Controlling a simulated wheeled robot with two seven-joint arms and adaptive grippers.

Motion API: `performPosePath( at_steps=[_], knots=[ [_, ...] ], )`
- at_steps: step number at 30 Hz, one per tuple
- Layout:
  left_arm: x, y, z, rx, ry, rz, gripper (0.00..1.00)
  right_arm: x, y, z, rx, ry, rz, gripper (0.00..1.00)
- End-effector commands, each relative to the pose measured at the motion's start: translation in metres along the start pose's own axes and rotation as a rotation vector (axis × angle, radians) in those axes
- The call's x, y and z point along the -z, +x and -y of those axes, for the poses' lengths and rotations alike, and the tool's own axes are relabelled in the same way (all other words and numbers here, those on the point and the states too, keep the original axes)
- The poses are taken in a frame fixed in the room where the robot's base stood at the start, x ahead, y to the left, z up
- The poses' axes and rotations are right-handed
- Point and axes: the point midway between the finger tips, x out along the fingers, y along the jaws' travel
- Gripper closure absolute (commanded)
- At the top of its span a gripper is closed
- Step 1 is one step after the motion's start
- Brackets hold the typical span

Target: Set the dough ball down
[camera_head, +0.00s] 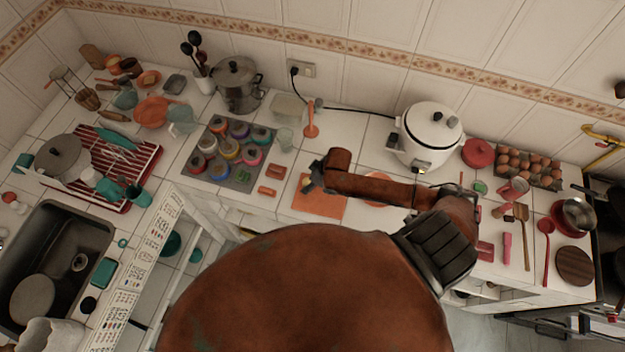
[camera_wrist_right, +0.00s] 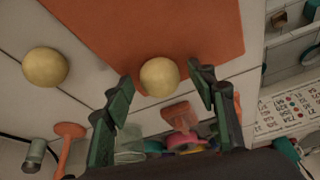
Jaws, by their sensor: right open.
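In the right wrist view a pale yellow dough ball (camera_wrist_right: 159,77) sits between the two fingers of my right gripper (camera_wrist_right: 163,80), over the edge of an orange board. The fingers are open, with a gap visible on both sides of the ball. A second yellow ball (camera_wrist_right: 45,67) lies apart on the white tiles to the left. In the head view my right gripper (camera_head: 312,178) is low over the far left part of the orange board (camera_head: 323,208). The dough there is mostly hidden by the gripper. My left gripper is not in view.
A white rice cooker (camera_head: 428,135) stands behind and to the right. An orange spatula (camera_head: 311,125) lies at the back. The sink (camera_head: 55,255) is far left.

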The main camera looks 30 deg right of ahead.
Motion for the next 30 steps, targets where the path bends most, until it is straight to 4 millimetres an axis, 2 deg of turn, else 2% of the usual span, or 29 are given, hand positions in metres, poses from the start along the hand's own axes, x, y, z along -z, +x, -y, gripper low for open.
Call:
performPosePath(
  at_steps=[5, 12, 18, 24, 30],
  knots=[
    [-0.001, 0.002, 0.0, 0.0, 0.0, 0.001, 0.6, 0.0, -0.02, -0.001, -0.001, -0.001, -0.001, 0.48],
    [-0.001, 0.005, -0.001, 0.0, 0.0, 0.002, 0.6, 0.0, -0.071, -0.001, -0.002, -0.002, -0.002, 0.48],
    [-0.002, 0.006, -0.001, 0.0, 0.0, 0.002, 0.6, 0.0, -0.105, -0.001, -0.002, -0.001, 0.0, 0.48],
    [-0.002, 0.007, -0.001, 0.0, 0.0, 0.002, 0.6, 0.0, -0.119, 0.0, 0.0, 0.0, 0.0, 0.48],
    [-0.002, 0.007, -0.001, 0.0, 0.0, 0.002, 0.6, 0.001, -0.121, 0.0, 0.0, 0.001, 0.0, 0.48]
  ],
)
